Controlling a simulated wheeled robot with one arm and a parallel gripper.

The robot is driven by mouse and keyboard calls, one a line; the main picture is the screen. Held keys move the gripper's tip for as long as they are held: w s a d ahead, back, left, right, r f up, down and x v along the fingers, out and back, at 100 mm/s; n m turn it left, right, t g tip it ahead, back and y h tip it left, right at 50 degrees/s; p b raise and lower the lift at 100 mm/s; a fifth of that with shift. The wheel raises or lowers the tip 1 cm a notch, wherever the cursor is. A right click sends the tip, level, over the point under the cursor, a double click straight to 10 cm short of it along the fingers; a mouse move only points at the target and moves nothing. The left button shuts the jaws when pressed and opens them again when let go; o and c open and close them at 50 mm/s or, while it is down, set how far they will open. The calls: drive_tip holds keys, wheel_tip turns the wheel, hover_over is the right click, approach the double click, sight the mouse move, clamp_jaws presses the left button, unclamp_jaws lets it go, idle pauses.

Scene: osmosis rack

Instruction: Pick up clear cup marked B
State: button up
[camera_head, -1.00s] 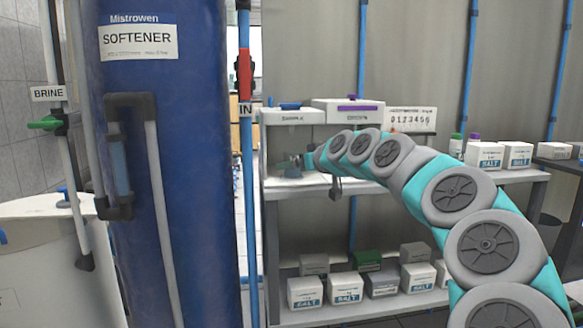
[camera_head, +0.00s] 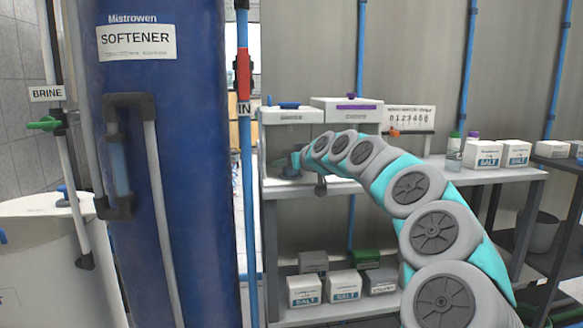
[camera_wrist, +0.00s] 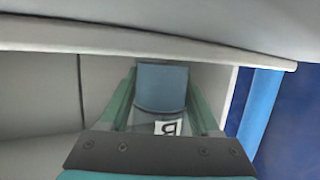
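A bluish, see-through cup (camera_wrist: 160,88) stands between the two teal fingers of my gripper (camera_wrist: 162,95) in the wrist view. A white label on its lower front shows a dark letter that looks like B, partly cut off by my gripper's body. The fingers lie along both sides of the cup; whether they press on it is unclear. In the head view my gripper (camera_head: 297,160) reaches into the left bay under the white box top (camera_head: 290,116). The cup cannot be made out clearly there.
A white ledge (camera_wrist: 150,40) runs across above the cup in the wrist view, with a side wall (camera_wrist: 228,88) at right. A blue pipe (camera_head: 246,190) and the blue softener tank (camera_head: 165,220) stand left of the bench (camera_head: 500,178). Salt boxes (camera_head: 482,154) stand at right.

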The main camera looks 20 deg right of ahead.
clamp_jaws()
drive_tip(key=shift+r, duration=0.15)
